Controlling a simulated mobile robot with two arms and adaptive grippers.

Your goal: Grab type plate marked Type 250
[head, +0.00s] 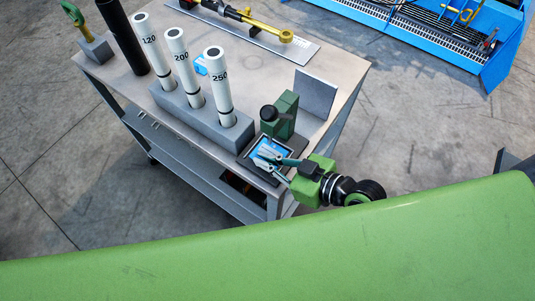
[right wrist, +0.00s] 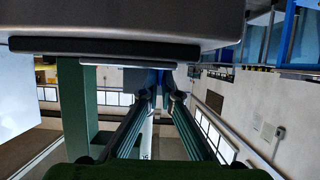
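Three white cylinders marked 120 (head: 149,40), 200 (head: 178,51) and 250 (head: 218,77) stand upright in a grey block on the workbench. A small blue plate (head: 265,150) lies in a dark shallow holder at the bench's front corner; I cannot read a marking on it. My right gripper (head: 254,159) reaches in from the right over this holder. Its two fingertips show apart, at or just above the plate; contact is unclear. In the right wrist view the fingers (right wrist: 161,95) run forward with a gap between the tips and something blue beyond. My left gripper is out of view.
A green stand with a black knob (head: 284,115) rises right behind the holder, close to my fingers. A grey upright panel (head: 316,93) stands behind it. A black cylinder (head: 122,36) and a yellow-black tool (head: 255,20) are farther back. A blue rack (head: 440,35) stands across the floor.

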